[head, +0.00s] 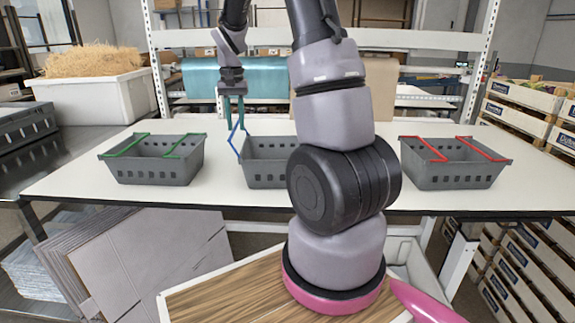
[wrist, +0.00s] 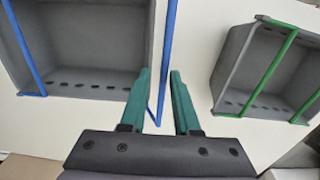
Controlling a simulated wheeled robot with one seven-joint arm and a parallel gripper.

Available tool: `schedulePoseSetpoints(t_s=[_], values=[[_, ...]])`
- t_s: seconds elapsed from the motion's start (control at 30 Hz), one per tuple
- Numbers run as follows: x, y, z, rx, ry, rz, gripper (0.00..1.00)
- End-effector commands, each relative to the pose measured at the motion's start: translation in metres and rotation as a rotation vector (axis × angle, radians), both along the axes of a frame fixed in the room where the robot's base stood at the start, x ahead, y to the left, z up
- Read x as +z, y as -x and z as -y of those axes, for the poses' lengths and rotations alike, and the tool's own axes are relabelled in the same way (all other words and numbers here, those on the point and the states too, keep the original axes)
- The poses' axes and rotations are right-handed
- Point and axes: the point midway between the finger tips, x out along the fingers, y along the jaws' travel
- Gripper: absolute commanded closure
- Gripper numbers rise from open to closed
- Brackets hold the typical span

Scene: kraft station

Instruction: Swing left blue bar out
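The grey middle basket (head: 262,177) stands on the table, partly hidden behind my arm. Its left blue bar (head: 236,141) stands out at the basket's left side, and part of it rises toward my fingers. In the wrist view the left blue bar (wrist: 168,45) runs just outside the basket's wall (wrist: 152,35). It passes between my teal fingertips, closer to the right one. The other blue bar (wrist: 24,52) crosses the basket at the picture's left. My gripper (head: 235,120) is open above the basket's left edge, with a gap between its fingers (wrist: 158,74); contact with the bar is unclear.
A basket with green bars (head: 155,165) stands to the left; it also shows in the wrist view (wrist: 225,90). A basket with red bars (head: 450,170) stands to the right. Bare white tabletop (head: 222,178) lies between the green and middle baskets. Shelving stands behind.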

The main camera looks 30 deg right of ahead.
Motion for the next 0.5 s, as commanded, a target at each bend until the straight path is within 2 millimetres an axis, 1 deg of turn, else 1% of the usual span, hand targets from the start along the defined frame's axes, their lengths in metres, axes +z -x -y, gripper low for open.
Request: schedulePoseSetpoints(t_s=[0.1,0.5], values=[[0.011,0.001,0.001,0.000,0.000,0.002,0.70],[0.042,0.002,0.005,0.000,0.000,0.001,0.70]])
